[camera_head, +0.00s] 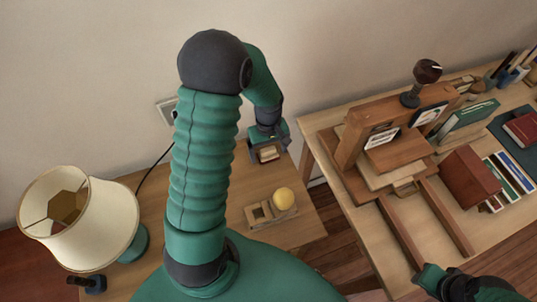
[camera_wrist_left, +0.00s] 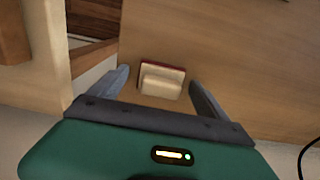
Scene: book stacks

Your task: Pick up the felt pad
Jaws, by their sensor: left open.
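The felt pad (camera_wrist_left: 161,80) seems to be the small cream block with a dark red edge lying on the wooden table in the left wrist view. My left gripper (camera_wrist_left: 159,84) is open, with one finger on either side of the pad and a gap at each side. In the head view the left gripper (camera_head: 267,150) points down over the small table's back right part, and the pad (camera_head: 268,155) shows partly, framed by it. How far the fingertips are above the table is hard to tell. My right gripper (camera_head: 431,277) is at the lower right; its fingers are unclear.
A yellow ball (camera_head: 284,198) and a small wooden holder (camera_head: 259,214) stand in front of the left gripper. A lamp (camera_head: 80,218) stands at the left. A gap separates the tables.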

